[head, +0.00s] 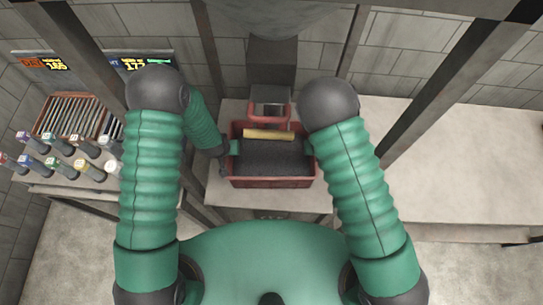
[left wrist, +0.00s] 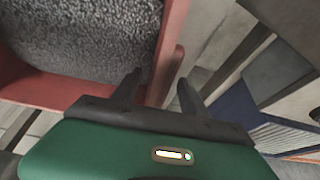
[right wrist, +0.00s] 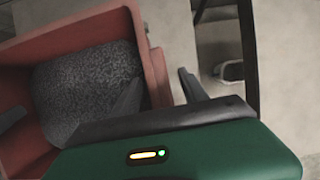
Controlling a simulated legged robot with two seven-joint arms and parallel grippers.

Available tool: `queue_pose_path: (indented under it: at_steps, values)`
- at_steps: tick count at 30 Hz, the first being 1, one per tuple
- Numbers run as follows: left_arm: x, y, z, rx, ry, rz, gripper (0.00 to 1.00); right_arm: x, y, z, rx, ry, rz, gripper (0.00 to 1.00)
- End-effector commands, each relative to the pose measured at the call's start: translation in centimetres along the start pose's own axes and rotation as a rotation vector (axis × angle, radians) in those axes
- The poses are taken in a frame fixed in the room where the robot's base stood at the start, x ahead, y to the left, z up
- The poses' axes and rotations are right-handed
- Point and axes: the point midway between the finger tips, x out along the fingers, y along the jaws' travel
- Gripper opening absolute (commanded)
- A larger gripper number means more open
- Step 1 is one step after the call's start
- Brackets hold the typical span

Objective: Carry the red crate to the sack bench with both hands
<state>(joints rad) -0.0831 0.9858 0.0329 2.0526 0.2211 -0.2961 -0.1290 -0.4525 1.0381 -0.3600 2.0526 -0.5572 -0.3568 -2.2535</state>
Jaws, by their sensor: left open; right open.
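The red crate (head: 272,183) stands upright on a pale stand below a dark spout, with dark grainy grey material inside. My left gripper (head: 229,148) is at the crate's left side. In the left wrist view its open fingers (left wrist: 160,92) lie on either side of the crate's red side wall (left wrist: 173,40). My right gripper (head: 310,147) is at the right side. In the right wrist view its open fingers (right wrist: 160,92) straddle the other red side wall (right wrist: 156,72). Neither gripper is closed on the wall. I cannot tell which surface is the sack bench.
A yellow bar (head: 268,134) lies across the crate's far part. A pale bench (head: 450,160) with a clear top is at the right. At the left, a shelf holds several capped containers (head: 62,167) and a slatted rack (head: 70,115). Dark frame posts (head: 430,95) stand on both sides.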

Motion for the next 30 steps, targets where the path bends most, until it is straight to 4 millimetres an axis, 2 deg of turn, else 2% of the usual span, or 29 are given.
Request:
queue_pose_path:
  at_steps: [8, 20, 30]
  values:
    - [0.15, 0.00, 0.00, 0.000, 0.001, 0.000, 0.51, 0.15, 0.02, -0.01, 0.000, -0.001, 0.000, 0.51]
    - [0.19, 0.00, -0.04, 0.000, 0.000, 0.000, 0.01, 0.19, 0.03, 0.03, 0.000, 0.000, 0.001, 0.01]
    - [0.17, 0.00, -0.04, 0.000, 0.001, 0.000, 0.00, 0.17, 0.03, 0.03, 0.000, 0.000, 0.000, 0.00]
